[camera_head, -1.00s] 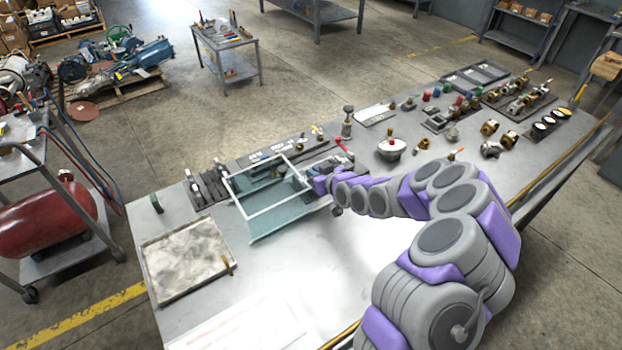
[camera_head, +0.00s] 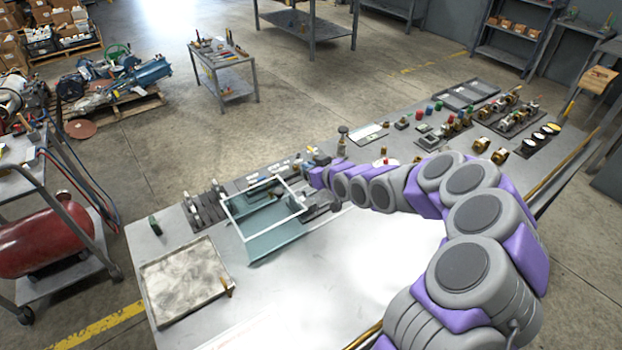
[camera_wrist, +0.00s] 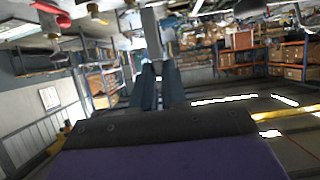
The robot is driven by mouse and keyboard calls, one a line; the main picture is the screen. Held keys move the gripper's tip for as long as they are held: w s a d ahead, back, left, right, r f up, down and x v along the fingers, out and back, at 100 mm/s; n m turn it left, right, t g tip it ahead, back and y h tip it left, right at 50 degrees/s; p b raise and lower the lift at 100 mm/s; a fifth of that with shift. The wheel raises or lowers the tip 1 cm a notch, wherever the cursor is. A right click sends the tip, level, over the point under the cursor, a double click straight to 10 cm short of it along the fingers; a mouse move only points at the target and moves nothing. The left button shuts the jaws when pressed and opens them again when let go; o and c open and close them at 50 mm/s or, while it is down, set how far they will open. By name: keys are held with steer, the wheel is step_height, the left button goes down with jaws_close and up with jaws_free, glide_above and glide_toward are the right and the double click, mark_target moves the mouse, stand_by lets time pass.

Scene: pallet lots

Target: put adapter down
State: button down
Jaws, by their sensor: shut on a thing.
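My gripper (camera_head: 314,168) is at the far right corner of a teal tray with a white frame, over the workbench. In the wrist view its two blue-grey fingers (camera_wrist: 157,88) are shut on a plain grey piece (camera_wrist: 152,36), which I take to be the adapter. It sticks out past the fingertips. In the head view the held piece is small and partly hidden by the gripper, so its exact shape and its gap to the bench cannot be told.
The teal tray (camera_head: 272,246) stands left of my gripper. Dark racks of parts (camera_head: 206,206) line the bench's far edge. A shallow grey tray (camera_head: 186,280) lies at the front left. Brass fittings (camera_head: 481,145) stand at the right. The bench's middle front is clear.

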step_height(320, 180, up, 7)
steer(key=shift+f+p, duration=0.15)
steer(key=shift+p, duration=0.95)
steer(key=shift+a+r, duration=0.1)
steer(key=shift+r, duration=0.1)
